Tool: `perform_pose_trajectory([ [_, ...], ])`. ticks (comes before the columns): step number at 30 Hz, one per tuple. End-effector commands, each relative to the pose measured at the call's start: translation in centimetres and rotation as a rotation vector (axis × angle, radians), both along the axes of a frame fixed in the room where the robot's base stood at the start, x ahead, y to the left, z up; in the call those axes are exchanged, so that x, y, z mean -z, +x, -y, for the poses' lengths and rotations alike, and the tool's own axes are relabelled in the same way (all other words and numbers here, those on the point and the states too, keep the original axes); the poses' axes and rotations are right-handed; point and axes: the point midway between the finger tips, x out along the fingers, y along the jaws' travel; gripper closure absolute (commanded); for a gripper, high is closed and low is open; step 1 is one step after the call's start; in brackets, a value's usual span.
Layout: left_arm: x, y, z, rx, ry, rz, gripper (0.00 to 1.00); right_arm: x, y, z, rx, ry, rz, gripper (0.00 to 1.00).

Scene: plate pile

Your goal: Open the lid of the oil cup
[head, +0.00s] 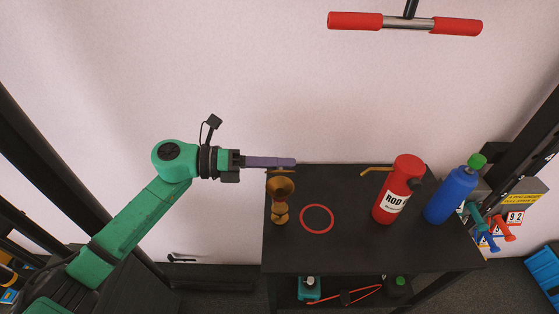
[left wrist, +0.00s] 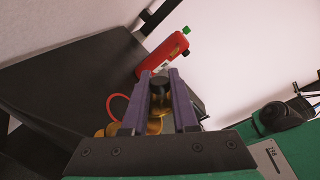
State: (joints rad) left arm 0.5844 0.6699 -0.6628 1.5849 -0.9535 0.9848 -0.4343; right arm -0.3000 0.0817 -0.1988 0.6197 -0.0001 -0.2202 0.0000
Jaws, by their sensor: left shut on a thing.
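The brass oil cup (head: 280,208) stands upright at the left end of the black table. My left gripper (head: 294,162) is just above the cup, its purple fingers level and pointing right. In the left wrist view the fingers (left wrist: 159,76) are shut on the black knob (left wrist: 158,83) of the lid. A thin gold edge of the lid (head: 281,171) shows under the fingers, and the cup's darker round top shows below it. The lid looks raised a little off the cup. In the left wrist view the fingers partly hide the gold parts. My right gripper is out of view.
A red ring (head: 317,219) lies right of the cup on the black table (head: 345,250). A red oil can (head: 391,204) with a gold spout and a blue bottle (head: 450,195) with a green cap stand further right. A red-handled bar (head: 405,23) hangs above.

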Motion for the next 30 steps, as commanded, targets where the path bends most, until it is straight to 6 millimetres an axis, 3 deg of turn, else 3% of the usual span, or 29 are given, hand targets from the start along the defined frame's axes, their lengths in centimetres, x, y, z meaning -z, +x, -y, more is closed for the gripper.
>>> perform_pose_trajectory([
  [12,-0.3,1.8,0.0,-0.001,-0.001,-0.394,1.0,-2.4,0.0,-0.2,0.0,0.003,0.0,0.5],
  [30,0.5,3.5,0.0,-0.001,-0.003,-0.811,1.0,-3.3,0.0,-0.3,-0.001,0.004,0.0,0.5],
])
